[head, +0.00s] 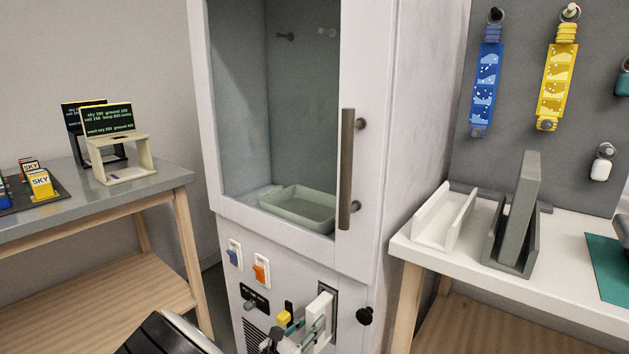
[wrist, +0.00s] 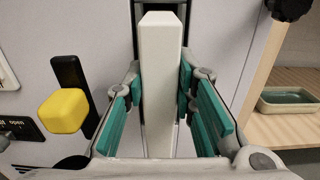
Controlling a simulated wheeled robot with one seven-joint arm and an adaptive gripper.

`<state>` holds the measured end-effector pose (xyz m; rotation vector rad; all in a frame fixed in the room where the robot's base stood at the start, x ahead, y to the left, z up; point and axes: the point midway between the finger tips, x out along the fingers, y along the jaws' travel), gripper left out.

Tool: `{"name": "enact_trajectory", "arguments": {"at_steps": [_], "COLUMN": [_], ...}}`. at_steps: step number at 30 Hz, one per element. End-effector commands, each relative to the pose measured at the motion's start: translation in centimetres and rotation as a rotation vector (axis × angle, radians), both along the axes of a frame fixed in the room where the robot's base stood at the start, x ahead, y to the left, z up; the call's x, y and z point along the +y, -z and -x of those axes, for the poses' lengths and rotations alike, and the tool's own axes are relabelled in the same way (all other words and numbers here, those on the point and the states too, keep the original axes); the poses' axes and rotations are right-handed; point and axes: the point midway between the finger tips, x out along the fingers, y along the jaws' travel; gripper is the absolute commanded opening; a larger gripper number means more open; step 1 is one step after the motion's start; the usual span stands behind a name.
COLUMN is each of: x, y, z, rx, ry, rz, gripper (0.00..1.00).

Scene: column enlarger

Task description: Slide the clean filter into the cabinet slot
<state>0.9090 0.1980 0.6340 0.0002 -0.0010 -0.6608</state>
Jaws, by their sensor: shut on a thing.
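The clean filter is a white slab (head: 319,315) standing upright at the dark slot (head: 334,296) low on the cabinet front. Its far end meets the slot, and its near part sticks out; how deep it sits I cannot tell. My gripper (head: 312,334) is shut on the filter, below the cabinet's glass door. In the wrist view the white filter (wrist: 160,75) runs away from me between the teal finger pads of my gripper (wrist: 160,90), with the dark slot frame (wrist: 160,4) behind its far end.
A yellow knob (wrist: 63,112) is close left of my fingers. A black knob (head: 365,316) is right of the slot. Blue (head: 234,256) and orange (head: 261,271) switches are above left. On the right table are an empty white holder (head: 432,222) and a grey slab (head: 524,205) in a grey holder.

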Motion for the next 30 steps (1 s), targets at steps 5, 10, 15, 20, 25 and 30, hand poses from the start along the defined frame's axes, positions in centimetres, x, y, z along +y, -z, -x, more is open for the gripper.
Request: {"name": "enact_trajectory", "arguments": {"at_steps": [5, 10, 15, 20, 25, 30], "x": [-0.5, -0.9, -1.2, -1.3, -1.3, -1.3], "y": [0.0, -0.1, -0.1, -0.1, -0.1, -0.1], "z": [-0.6, -1.0, -1.5, -1.6, -1.6, -1.6], "rx": [-0.002, -0.003, -0.003, -0.002, -0.002, -0.001], "ry": [0.001, 0.002, 0.001, 0.000, 0.001, 0.001], "rz": [0.001, 0.001, 0.001, 0.001, 0.000, 0.001], "gripper": [0.00, 0.00, 0.00, 0.00, 0.40, 0.48]}}
